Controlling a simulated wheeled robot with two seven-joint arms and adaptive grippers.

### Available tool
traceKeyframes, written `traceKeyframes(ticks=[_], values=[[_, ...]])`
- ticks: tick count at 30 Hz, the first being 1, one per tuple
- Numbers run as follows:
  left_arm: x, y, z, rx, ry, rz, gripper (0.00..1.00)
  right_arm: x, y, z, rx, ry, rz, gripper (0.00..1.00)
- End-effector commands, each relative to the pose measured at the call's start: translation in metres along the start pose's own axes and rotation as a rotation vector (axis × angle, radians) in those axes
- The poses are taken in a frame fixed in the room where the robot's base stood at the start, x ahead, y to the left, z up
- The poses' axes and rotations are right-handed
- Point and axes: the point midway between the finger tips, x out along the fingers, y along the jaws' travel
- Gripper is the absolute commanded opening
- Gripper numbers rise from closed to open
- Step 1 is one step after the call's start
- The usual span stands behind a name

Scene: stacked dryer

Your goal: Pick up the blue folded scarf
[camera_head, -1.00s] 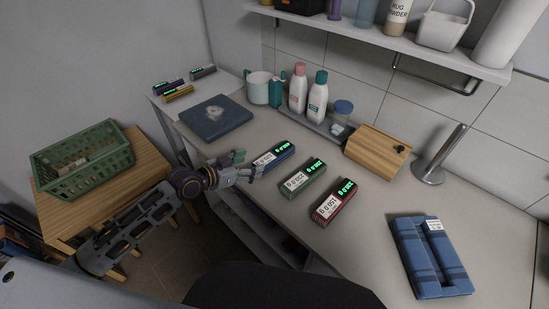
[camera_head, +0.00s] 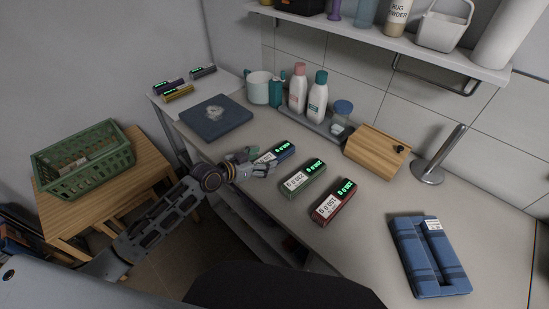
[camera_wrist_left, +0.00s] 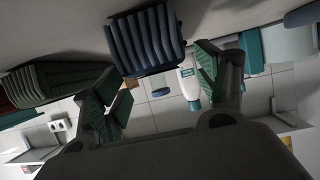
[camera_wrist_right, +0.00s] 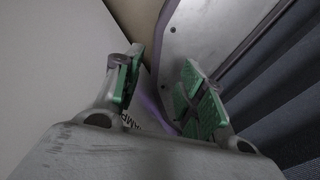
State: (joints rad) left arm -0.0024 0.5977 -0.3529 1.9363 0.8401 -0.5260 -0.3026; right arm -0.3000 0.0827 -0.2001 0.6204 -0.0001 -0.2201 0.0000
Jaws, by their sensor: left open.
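The blue folded scarf (camera_head: 281,152) is a narrow bundle with a white label and a lit green display, on the counter. It shows dark blue and ribbed in the left wrist view (camera_wrist_left: 145,42), ahead of and between the finger directions. My left gripper (camera_head: 262,163) is open at its near left end and hides part of it; the fingers are apart with nothing held. My right gripper (camera_wrist_right: 160,90) is open and empty in the right wrist view, outside the head view.
Similar green (camera_head: 303,179) and red (camera_head: 333,202) bundles lie to the right. Bottles, a mug (camera_head: 257,87) and a wooden box (camera_head: 375,152) stand behind. A green basket (camera_head: 84,160) is left.

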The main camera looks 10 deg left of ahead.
Motion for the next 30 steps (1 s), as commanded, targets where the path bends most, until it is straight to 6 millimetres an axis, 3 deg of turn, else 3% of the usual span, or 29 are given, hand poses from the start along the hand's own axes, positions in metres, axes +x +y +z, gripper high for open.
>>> traceKeyframes(ticks=[11,30], values=[[0.007,0.0,-0.002,-0.001,0.001,0.0,0.73,-0.002,-0.004,-0.001,0.002,0.001,-0.004,0.4],[0.051,-0.002,-0.005,0.0,0.0,-0.001,0.73,-0.012,-0.004,-0.002,0.002,0.001,-0.004,0.4]])
